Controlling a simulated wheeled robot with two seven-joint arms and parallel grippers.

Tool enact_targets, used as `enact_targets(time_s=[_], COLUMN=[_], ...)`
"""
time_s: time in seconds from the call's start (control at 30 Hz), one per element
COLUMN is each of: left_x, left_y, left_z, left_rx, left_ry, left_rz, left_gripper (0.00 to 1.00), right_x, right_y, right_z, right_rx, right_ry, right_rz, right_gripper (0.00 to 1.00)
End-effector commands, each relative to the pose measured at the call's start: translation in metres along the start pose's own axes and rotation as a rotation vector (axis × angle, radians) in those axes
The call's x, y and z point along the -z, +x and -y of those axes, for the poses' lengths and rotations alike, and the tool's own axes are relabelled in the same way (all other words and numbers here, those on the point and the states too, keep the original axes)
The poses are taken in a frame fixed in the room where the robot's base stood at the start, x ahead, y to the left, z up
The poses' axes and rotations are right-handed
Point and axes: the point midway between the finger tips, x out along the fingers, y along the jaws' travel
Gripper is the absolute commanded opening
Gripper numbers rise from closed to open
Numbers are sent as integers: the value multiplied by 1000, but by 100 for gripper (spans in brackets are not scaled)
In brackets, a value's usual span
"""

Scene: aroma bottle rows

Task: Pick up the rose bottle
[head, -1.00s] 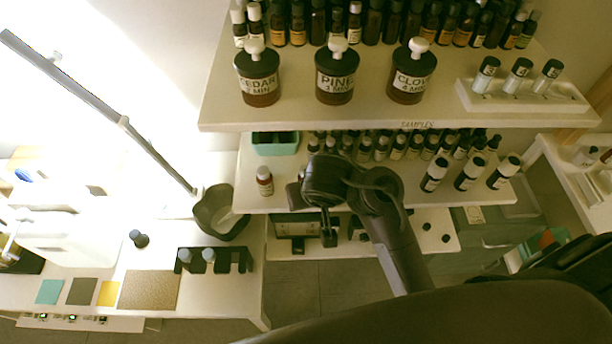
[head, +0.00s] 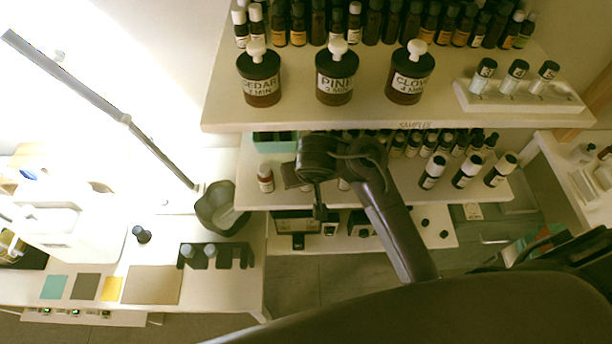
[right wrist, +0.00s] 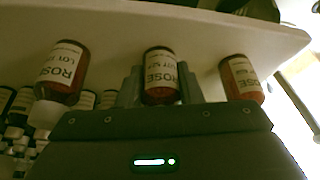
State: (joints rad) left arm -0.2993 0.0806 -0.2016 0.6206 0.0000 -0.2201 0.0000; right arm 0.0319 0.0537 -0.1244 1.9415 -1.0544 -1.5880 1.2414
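Three amber bottles with white ROSE labels show in the right wrist view: a left one (right wrist: 62,72), a middle one (right wrist: 160,75) and a right one (right wrist: 241,79). My right gripper (right wrist: 160,84) has one finger on each side of the middle rose bottle. The fingers look open around it, with only narrow gaps; contact is not clear. In the head view my right arm reaches to the front of the middle shelf (head: 452,193) and hides part of the row there. An amber bottle (head: 265,178) stands left of my gripper. My left gripper is not in view.
Several dark bottles stand behind on the middle shelf. Three dark-capped bottles (head: 467,171) stand at its right. The upper shelf (head: 300,113) overhangs and holds CEDAR (head: 259,80), PINE (head: 337,76) and CLOVE (head: 409,77) bottles. A black rack (head: 215,257) stands on the lower-left table.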

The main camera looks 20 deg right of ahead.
Motion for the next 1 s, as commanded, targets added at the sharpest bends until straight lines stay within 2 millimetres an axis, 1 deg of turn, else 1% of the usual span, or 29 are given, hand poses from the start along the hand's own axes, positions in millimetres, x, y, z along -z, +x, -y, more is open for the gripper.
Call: enact_targets(time_s=[0.03, 0.1, 0.37, 0.57, 0.77, 0.97, 1.0], left_x=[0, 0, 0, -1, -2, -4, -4], left_y=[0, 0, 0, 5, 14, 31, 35], left_z=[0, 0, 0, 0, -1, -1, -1], left_rx=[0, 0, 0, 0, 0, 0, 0], left_ry=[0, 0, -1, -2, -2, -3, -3], left_rz=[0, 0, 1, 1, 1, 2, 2], left_gripper=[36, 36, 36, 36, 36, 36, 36], right_x=[0, 0, 0, 1, -30, -70, -80], right_y=[0, 0, 0, -5, -15, -29, -33], right_z=[0, 0, 0, 1, 0, 0, 0], right_rx=[0, 0, 0, 3, 1, 0, 0], right_ry=[0, 0, 1, 4, 0, 0, -1], right_rz=[1, 1, 0, 1, 3, 3, 4], right_gripper=[16, 9, 9, 9, 9, 9, 9])
